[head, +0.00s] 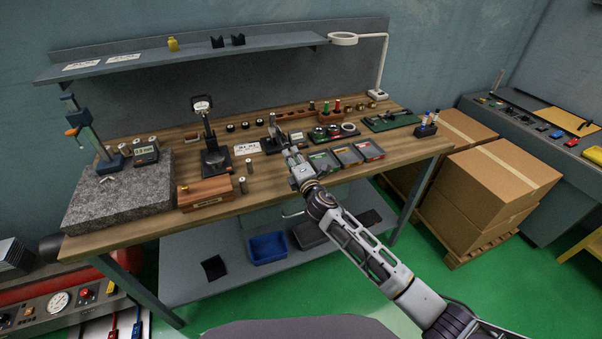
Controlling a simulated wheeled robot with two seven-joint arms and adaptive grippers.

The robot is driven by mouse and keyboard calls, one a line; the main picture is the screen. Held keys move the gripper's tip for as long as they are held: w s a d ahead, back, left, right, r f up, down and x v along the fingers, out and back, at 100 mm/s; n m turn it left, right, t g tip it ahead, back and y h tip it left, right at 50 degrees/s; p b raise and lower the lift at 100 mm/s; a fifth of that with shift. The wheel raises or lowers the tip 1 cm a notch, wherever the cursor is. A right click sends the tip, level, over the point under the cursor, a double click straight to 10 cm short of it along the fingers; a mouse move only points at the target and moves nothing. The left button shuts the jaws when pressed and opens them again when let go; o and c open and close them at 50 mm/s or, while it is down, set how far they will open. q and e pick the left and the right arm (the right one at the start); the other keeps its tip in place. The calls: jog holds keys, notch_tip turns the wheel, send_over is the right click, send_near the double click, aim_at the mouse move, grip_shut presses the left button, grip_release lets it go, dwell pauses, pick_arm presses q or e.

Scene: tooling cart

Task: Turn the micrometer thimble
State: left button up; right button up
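A small dark stand holding what looks like the micrometer (273,129) is on the wooden bench, right of the middle. Its thimble is too small to make out. My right gripper (291,152) is just in front of it, low over the bench. The fingertips partly overlap the stand's lower front. I cannot tell whether they touch it or how far apart they are. No held object shows. My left gripper is out of view.
Left of the micrometer are a dial gauge stand (214,155), a wooden box (204,192) and a granite plate (120,204) with a height gauge. Small trays (368,150) stand right of my gripper. A ring lamp (343,39) rises behind. Cardboard boxes (482,185) are at right.

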jog(key=v, duration=0.7)
jog(key=shift+s, duration=0.3)
dwell(1.2)
